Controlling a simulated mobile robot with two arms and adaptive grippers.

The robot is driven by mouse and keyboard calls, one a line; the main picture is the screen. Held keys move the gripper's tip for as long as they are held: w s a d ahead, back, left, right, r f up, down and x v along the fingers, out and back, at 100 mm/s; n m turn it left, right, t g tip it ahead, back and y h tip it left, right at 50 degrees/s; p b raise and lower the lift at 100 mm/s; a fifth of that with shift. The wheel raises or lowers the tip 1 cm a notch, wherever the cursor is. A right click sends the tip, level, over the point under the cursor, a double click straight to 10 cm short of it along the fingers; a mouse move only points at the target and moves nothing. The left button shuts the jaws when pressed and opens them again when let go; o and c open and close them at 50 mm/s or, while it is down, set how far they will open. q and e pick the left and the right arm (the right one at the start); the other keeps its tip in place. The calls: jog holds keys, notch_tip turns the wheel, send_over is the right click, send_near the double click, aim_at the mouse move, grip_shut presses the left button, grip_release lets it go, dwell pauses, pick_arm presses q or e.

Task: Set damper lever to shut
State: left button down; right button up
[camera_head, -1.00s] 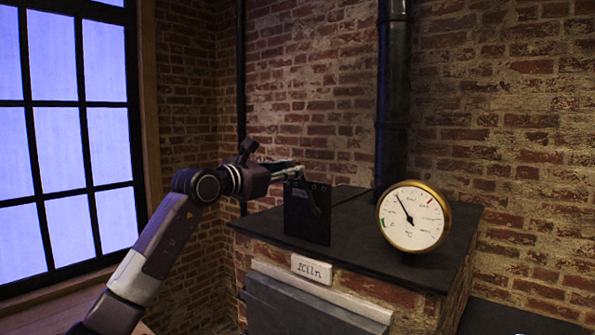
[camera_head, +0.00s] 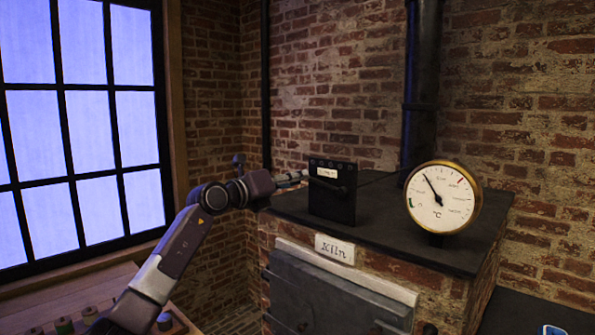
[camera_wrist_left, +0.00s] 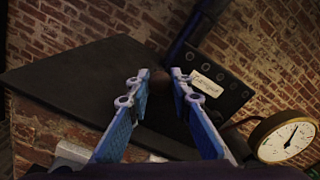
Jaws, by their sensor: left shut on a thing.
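The black damper plate (camera_head: 346,204) stands upright on the kiln top, with a row of round studs and a small white label (camera_head: 327,173). Its dark lever (camera_head: 328,186) runs across the front, close to level, its free end toward the left. My left gripper (camera_head: 304,177) is at the plate's left edge, shut on the lever's end. In the left wrist view the brown lever knob (camera_wrist_left: 160,82) sits between the blue fingertips (camera_wrist_left: 160,88); the label (camera_wrist_left: 206,84) is just right of them, its writing unreadable. My right gripper is not in view.
The round brass-rimmed gauge (camera_head: 443,198) stands right of the plate on the dark kiln top (camera_head: 395,223). A black pipe (camera_head: 421,85) rises behind. A "Kiln" sign (camera_head: 334,249) is at the front edge. Spools (camera_head: 64,325) stand on a wooden bench lower left.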

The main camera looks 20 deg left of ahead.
pick_arm(q)
jog(key=shift+f+n, duration=0.9)
jog(key=shift+f, duration=0.25)
jog(key=shift+d+f, duration=0.1)
jog(key=shift+f, duration=0.3)
jog(key=c, duration=1.7)
grip_release()
jog(key=shift+r, duration=0.1)
jog(key=shift+r, duration=0.2)
